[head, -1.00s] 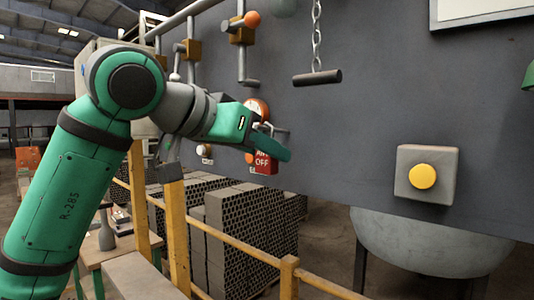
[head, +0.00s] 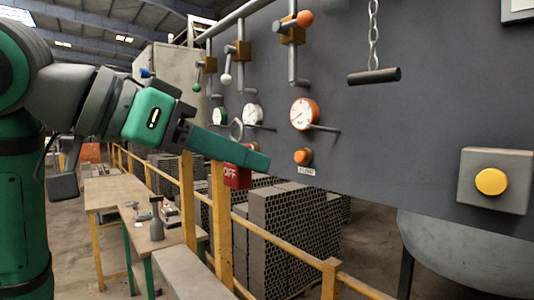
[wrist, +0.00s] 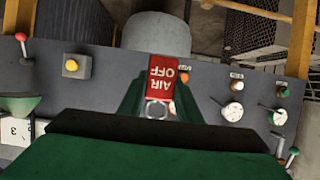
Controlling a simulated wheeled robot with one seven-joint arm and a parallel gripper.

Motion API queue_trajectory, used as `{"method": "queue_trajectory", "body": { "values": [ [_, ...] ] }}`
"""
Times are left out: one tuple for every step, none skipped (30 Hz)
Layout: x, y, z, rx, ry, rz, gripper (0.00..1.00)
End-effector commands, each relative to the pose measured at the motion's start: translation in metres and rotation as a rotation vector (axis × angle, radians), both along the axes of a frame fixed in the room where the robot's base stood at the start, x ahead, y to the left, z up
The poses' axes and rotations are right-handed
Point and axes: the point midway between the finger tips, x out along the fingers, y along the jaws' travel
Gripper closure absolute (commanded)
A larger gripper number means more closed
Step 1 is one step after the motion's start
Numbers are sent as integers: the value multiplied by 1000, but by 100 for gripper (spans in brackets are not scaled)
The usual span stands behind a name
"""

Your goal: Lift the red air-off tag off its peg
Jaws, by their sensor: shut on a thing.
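The red AIR OFF tag (head: 237,177) hangs below my gripper's fingers (head: 257,160), with its metal ring (head: 236,130) showing above them. My gripper is shut on the tag. In the wrist view the tag (wrist: 169,72) shows its white lettering upside down between the fingers, with the ring (wrist: 155,110) close by. A bare peg (head: 325,128) sticks out beside the orange-rimmed gauge (head: 304,114) on the grey panel. The tag is apart from this peg, to its left and lower in the head view. Part of the tag is hidden behind the fingers.
The panel (head: 420,110) also carries white gauges (head: 252,114), valve levers, an orange button (head: 303,157) and a yellow button (head: 491,181). A chain handle (head: 374,76) hangs at right. A yellow railing (head: 290,262), stacked hollow bricks (head: 290,225) and a workbench (head: 150,232) stand below.

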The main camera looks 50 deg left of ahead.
Motion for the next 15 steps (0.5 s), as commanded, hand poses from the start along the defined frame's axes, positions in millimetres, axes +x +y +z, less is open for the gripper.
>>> {"method": "queue_trajectory", "body": {
  "values": [
    [-5, 1, 0, 0, -2, 1, 91],
    [-7, 1, 0, 0, -2, 0, 91],
    [-9, 1, 0, 0, -1, 0, 91],
    [-11, 1, 0, 0, -1, -1, 91],
    [-12, 1, 0, 0, -1, -1, 91],
    [-13, 1, 0, 1, 0, -1, 91],
    [-13, 1, 0, 1, 0, -1, 91],
    [-14, 1, 0, 1, 0, -1, 91],
    [-14, 1, 0, 1, 0, -1, 91],
    [-14, 1, 0, 1, 0, -1, 91],
    [-14, 0, 0, 0, 0, -2, 91],
    [-13, 0, 0, 0, 0, -2, 91],
    [-13, 0, 0, 0, 0, -3, 91],
    [-13, 0, 0, 0, 0, -3, 91],
    [-13, 0, 0, 0, 0, -3, 91]
  ]
}}
